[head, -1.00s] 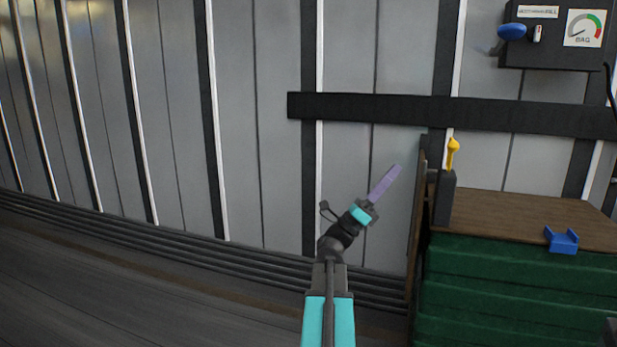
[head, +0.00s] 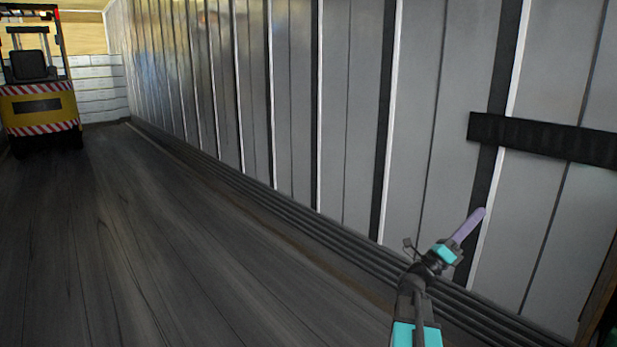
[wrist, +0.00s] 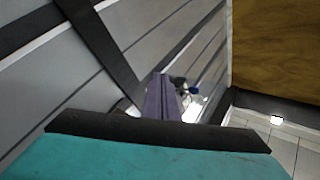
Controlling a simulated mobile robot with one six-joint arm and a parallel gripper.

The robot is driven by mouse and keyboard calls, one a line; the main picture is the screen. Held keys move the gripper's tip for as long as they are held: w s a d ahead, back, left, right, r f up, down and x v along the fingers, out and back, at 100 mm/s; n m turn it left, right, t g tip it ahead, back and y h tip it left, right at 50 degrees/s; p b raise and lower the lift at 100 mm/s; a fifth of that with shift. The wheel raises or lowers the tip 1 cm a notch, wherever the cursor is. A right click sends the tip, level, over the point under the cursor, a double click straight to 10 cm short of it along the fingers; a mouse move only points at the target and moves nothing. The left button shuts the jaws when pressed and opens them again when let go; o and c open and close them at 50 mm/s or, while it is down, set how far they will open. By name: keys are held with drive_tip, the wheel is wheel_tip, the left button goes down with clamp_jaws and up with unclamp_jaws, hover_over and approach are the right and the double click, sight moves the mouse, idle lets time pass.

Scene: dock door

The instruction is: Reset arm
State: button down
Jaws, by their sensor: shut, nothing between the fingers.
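My gripper (head: 478,222) is in the lower right of the head view, at the end of my teal and black arm. Its purple fingers are together with nothing between them. They point up and to the right, in front of the grey ribbed wall (head: 350,120). In the wrist view the purple fingers (wrist: 160,98) also show closed, pointing away from the camera. I cannot tell how far the fingertips are from the wall.
A yellow forklift (head: 40,105) with red and white stripes stands at the far left. A black horizontal rail (head: 545,138) crosses the wall at right. A brown wooden panel (wrist: 275,50) shows in the wrist view. The dark floor (head: 150,250) is clear between.

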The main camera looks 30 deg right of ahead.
drive_tip(key=w+a+f+n+t+y+p, duration=0.45)
drive_tip(key=w+a+n+t, duration=0.4)
drive_tip(key=w, duration=0.25)
drive_tip(key=w+a+f+n+t+y+p, duration=0.5)
drive_tip(key=w+a+n+t, duration=0.3)
drive_tip(key=w+a+t, duration=0.3)
drive_tip(key=w+a+f+n+y+p, duration=0.35)
drive_tip(key=a+f+n+y, duration=0.25)
drive_tip(key=a+f, duration=0.4)
drive_tip(key=w+a+f+n+y+p, duration=0.35)
drive_tip(key=a+f+n+y, duration=0.2)
drive_tip(key=a+f, duration=0.45)
drive_tip(key=s+a+f+n+g+y+p, duration=0.55)
drive_tip(key=s+a+f+n+g, duration=0.4)
drive_tip(key=s+a+f, duration=0.85)
drive_tip(key=s+n+g, duration=0.9)
drive_tip(key=s+g, duration=0.2)
drive_tip(key=s, duration=1.5)
drive_tip(key=shift+s+g, duration=0.2)
drive_tip(key=shift+g, duration=0.1)
drive_tip(key=shift+a, duration=0.25)
